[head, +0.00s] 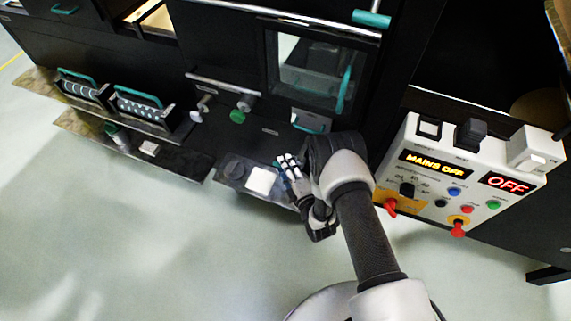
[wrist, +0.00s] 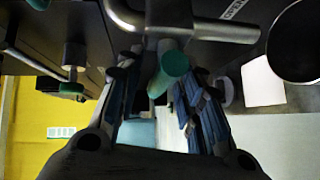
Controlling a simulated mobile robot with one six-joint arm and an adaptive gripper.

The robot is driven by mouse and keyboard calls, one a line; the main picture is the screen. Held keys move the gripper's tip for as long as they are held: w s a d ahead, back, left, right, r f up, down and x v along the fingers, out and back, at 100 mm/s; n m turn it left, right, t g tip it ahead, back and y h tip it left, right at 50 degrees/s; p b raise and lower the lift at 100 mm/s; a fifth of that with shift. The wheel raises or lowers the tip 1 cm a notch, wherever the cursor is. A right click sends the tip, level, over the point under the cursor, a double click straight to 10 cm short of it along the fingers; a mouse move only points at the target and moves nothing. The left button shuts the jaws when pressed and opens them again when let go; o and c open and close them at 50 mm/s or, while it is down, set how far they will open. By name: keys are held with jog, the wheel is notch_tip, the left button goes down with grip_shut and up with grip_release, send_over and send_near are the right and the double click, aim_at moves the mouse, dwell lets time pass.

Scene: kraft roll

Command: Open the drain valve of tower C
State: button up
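My gripper (head: 287,165) is low at the front of the black machine, right of the green valve knob (head: 238,116) and beside a white square plate (head: 261,180). In the wrist view my gripper's two fingers (wrist: 160,85) stand apart. A round teal handle end (wrist: 174,64) shows between them, with a gap on at least one side; contact cannot be told. A bent steel pipe (wrist: 200,30) runs just beyond it. I cannot read any label that ties this handle to tower C's drain valve. The green knob also shows at the left of the wrist view (wrist: 72,88).
A grey knob (head: 202,104) sits left of the green one. Two teal-handled racks (head: 138,106) stand further left. The pale floor (head: 130,240) in front is clear.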

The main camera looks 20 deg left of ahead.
jog(key=shift+c, duration=0.2)
grip_shut()
dwell(0.5)
